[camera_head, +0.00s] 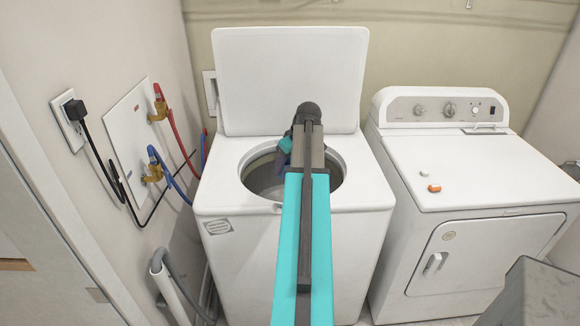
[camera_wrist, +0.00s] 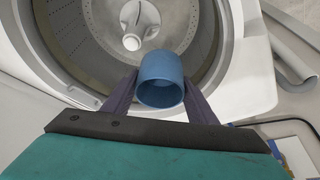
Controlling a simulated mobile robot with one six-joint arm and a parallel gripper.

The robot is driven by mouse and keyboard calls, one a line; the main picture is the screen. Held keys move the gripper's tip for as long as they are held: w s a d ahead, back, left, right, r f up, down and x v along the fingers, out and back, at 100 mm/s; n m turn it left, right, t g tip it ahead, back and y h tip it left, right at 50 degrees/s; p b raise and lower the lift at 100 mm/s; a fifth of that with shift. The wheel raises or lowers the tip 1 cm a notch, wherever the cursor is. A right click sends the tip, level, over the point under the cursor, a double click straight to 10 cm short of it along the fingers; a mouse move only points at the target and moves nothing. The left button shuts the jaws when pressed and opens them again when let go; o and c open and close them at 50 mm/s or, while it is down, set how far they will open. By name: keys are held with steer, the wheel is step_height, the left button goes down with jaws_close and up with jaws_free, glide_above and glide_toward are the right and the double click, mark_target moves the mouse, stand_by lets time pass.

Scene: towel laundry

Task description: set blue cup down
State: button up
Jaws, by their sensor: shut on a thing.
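The blue cup (camera_wrist: 162,72) is between the two dark fingers of my gripper (camera_wrist: 160,88) in the wrist view. The gripper is shut on it. The cup's open end faces the wrist camera. Behind it in that view is the open tub of the washer (camera_wrist: 95,50), with a pale agitator (camera_wrist: 133,42) in the middle. In the head view my arm reaches over the washer (camera_head: 232,250) and hides most of the gripper. I cannot clearly make out the cup there.
The washer's lid (camera_head: 290,75) stands open at the back. A dryer (camera_head: 470,165) to the right has a mostly bare top with two small items, one orange (camera_head: 434,188). Hoses and a cord (camera_head: 100,160) are on the left wall. A grey pipe (camera_wrist: 292,60) is beside the washer.

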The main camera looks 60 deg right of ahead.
steer(key=s+a+r+n+b, duration=0.1)
steer(key=s+a+b, duration=0.2)
steer(key=a, duration=0.5)
steer(key=s+a+r+n+y+b, duration=0.1)
steer(key=s+a+r+b, duration=0.1)
steer(key=a, duration=0.6)
steer(key=shift+s+a+b, duration=0.4)
steer(key=shift+s+b, duration=0.1)
steer(key=shift+s, duration=0.7)
steer(key=shift+w, duration=0.1)
